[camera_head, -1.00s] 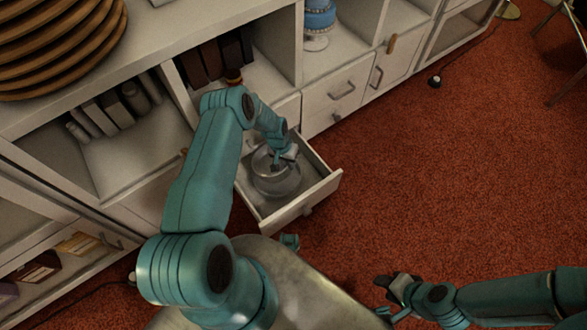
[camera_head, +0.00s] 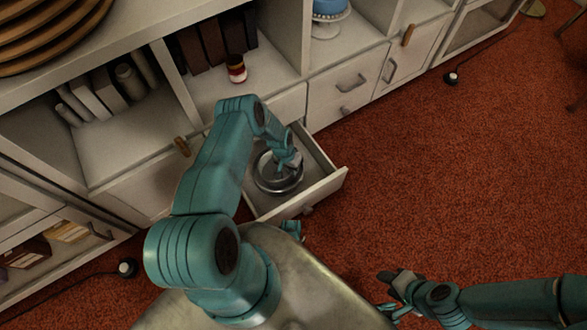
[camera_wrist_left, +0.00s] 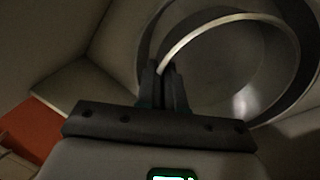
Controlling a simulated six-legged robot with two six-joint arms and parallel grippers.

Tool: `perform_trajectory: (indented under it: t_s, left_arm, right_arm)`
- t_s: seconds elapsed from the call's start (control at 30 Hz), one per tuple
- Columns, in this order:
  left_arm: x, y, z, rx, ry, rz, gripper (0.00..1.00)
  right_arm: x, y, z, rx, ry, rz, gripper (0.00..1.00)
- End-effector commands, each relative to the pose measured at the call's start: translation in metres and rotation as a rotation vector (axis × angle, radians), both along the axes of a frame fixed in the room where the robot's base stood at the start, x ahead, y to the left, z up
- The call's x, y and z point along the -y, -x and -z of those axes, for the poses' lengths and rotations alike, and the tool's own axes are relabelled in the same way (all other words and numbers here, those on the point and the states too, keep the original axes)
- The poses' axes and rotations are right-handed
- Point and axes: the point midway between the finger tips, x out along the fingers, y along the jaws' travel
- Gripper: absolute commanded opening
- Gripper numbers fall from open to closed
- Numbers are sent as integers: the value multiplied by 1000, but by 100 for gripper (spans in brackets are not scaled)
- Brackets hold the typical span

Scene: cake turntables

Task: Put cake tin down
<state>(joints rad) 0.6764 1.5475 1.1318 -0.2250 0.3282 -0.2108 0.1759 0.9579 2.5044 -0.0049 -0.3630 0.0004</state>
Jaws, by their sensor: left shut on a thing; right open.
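The cake tin (camera_head: 268,182) is a round, silvery metal tin inside the open white drawer (camera_head: 325,188) in the head view. My left gripper (camera_head: 290,163) reaches down into the drawer and is shut on the tin's rim. In the left wrist view the fingers (camera_wrist_left: 166,88) pinch the rim of the tin (camera_wrist_left: 232,20), and its shiny inner wall shows. I cannot tell whether the tin's base touches the drawer floor. My right gripper (camera_head: 392,293) is open and empty above the carpet at the lower right.
The drawer belongs to a white cabinet with shelves of books (camera_head: 215,45). A small red and white jar (camera_head: 236,69) stands on a shelf above the drawer. A blue cake (camera_head: 329,8) on a stand is further right. The red carpet (camera_head: 450,170) is mostly clear.

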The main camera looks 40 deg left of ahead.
Motion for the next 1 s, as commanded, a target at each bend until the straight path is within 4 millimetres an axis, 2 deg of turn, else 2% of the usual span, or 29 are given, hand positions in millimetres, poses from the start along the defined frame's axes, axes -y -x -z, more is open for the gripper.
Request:
perform_trajectory:
  t_s: [0.4,0.43,0.5,0.83,0.93,1.0]
  left_arm:
    - [0,-1,8,1,0,1,0]
    - [0,-1,6,0,0,1,14]
    - [0,-1,6,0,0,1,33]
    - [0,-2,2,0,0,1,33]
    - [-1,-2,-10,1,0,1,33]
    - [-5,-2,-25,2,-1,0,33]
  right_arm:
    - [2,-2,9,2,2,7,43]
    - [2,-2,8,3,2,8,43]
    - [2,-2,7,2,2,7,43]
    - [1,-1,3,2,1,5,43]
    - [0,0,-8,-1,0,-1,43]
    - [0,0,-14,0,0,-1,43]
